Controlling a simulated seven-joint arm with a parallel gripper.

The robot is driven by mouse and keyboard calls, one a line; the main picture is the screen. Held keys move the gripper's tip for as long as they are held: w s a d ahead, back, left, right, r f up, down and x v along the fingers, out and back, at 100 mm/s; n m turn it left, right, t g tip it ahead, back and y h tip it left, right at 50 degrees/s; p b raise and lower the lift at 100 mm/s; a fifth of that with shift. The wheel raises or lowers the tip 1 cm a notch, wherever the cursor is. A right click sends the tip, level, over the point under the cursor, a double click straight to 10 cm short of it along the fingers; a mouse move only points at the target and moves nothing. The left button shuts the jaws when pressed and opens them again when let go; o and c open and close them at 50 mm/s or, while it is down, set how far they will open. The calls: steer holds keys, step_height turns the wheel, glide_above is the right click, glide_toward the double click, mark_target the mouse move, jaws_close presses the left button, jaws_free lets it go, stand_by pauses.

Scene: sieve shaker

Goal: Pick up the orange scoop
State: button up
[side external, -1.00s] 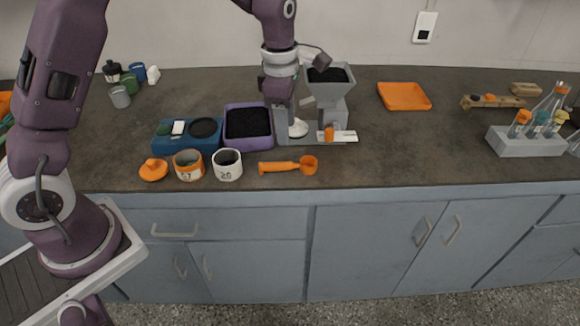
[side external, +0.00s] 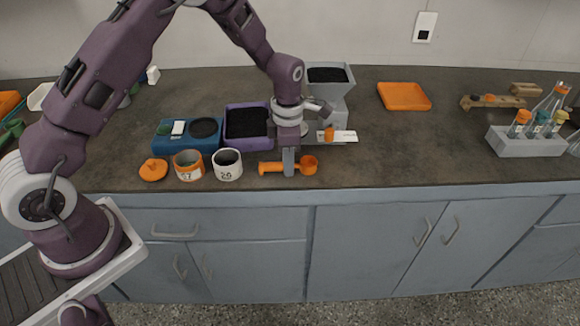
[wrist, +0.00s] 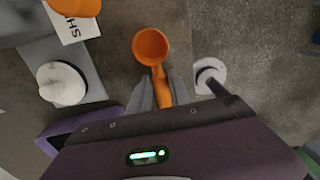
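The orange scoop (side external: 308,166) lies on the dark counter near its front edge, with its handle to the left and round cup to the right in the side view. In the wrist view its cup (wrist: 150,45) is beyond my fingertips, and the handle runs back between them. My gripper (side external: 289,170) points down over the handle, and a grey finger covers part of it. In the wrist view the fingers of my gripper (wrist: 161,88) stand on either side of the handle, close to it. I cannot tell whether they press on it.
Two labelled jars (side external: 227,165) and an orange lid (side external: 153,170) stand left of the scoop. A purple tray (side external: 232,138) of dark grains and a grey hopper device (side external: 330,90) are behind.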

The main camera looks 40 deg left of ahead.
jaws_close()
steer(key=shift+r, duration=0.1)
step_height(320, 180, up, 10)
steer(key=shift+c, duration=1.3)
jaws_free()
jaws_close()
